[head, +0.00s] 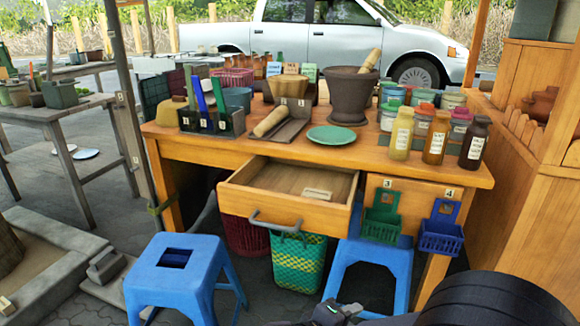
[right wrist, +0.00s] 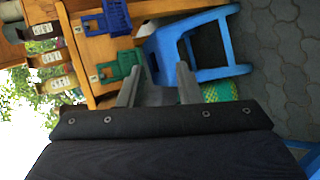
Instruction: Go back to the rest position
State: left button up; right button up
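My right gripper (head: 335,311) shows at the bottom edge of the head view, low in front of the table, with my dark arm to its right. In the right wrist view its two fingers (right wrist: 159,78) are apart with nothing between them. Blue and green holders and a blue stool appear beyond the fingers there. My left gripper is in neither view. A dark mortar (head: 350,96) with a wooden pestle (head: 371,60) in it stands on the wooden table (head: 300,152). The table's drawer (head: 285,206) is pulled open, with a small labelled block (head: 317,194) inside.
Blue stools (head: 180,257) (head: 372,252) stand in front of and under the table, beside a green woven basket (head: 298,262). Labelled bottles (head: 435,138) stand near the right edge. Green (head: 381,221) and blue (head: 441,232) holders hang on the front. A wooden cabinet (head: 515,220) stands right.

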jog(key=s+d+f+m+g+y, duration=0.3)
jog(key=s+d+m+g+y, duration=0.1)
jog(key=s+d+g, duration=0.4)
jog(key=s+d+r+m+t+y, duration=0.2)
jog(key=s+r+m+t+y, duration=0.35)
jog(key=s+y, duration=0.3)
notch_tip(320, 180, up, 33)
jog(key=p, duration=3.3)
jog(key=shift+a+y, duration=0.25)
jog(key=shift+y, duration=0.2)
jog(key=shift+m+g, duration=0.25)
